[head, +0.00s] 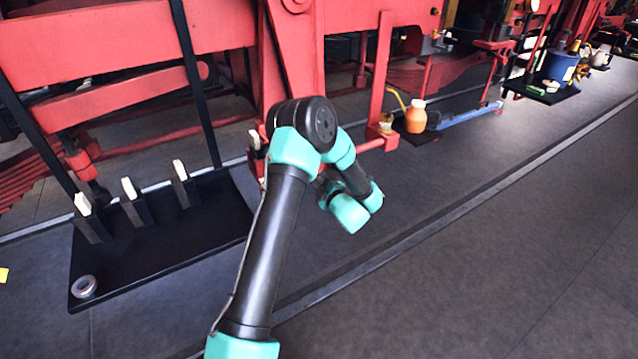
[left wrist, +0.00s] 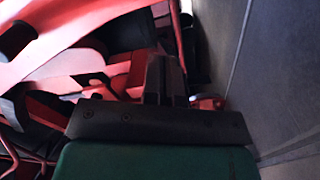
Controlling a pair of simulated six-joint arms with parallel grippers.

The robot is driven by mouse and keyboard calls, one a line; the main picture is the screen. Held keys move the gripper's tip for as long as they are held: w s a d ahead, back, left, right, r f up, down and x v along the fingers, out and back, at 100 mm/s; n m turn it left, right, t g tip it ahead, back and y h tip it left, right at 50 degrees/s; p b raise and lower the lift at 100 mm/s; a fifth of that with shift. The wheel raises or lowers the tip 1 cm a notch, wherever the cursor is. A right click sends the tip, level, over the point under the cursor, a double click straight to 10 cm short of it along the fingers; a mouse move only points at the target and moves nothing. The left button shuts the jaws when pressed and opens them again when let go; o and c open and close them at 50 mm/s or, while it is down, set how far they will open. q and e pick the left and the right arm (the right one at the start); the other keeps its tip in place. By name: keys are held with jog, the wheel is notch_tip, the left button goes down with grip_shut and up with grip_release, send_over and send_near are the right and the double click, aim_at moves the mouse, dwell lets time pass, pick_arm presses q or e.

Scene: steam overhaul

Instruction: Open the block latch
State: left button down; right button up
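I cannot pick out the block latch for certain in either view. The red locomotive frame (head: 130,45) fills the back of the head view. My left arm reaches up from the bottom and bends beside a red post of that frame. My left gripper is mostly hidden behind my own wrist in the head view. In the left wrist view my left gripper (left wrist: 166,72) has its two dark fingers close together, with nothing visible held between them. Red frame parts lie beyond the fingertips there. My right gripper is not in view.
A black mat (head: 215,225) at left bears several dark stands with pale tips (head: 130,188) and a metal ring (head: 84,287). An orange jug (head: 415,117) stands beyond my arm. A blue bucket (head: 557,66) is far right. The grey floor at right is clear.

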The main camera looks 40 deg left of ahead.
pick_arm(q)
jog(key=shift+w+d+f, duration=0.3)
jog(key=shift+w+f, duration=0.4)
jog(key=shift+w, duration=0.15)
jog(key=shift+w+d+f, duration=0.25)
jog(key=shift+w+f, duration=0.45)
jog(key=shift+w, duration=0.15)
jog(key=c, duration=1.8)
grip_release()
jog(key=o, duration=0.6)
jog(key=v, duration=0.7)
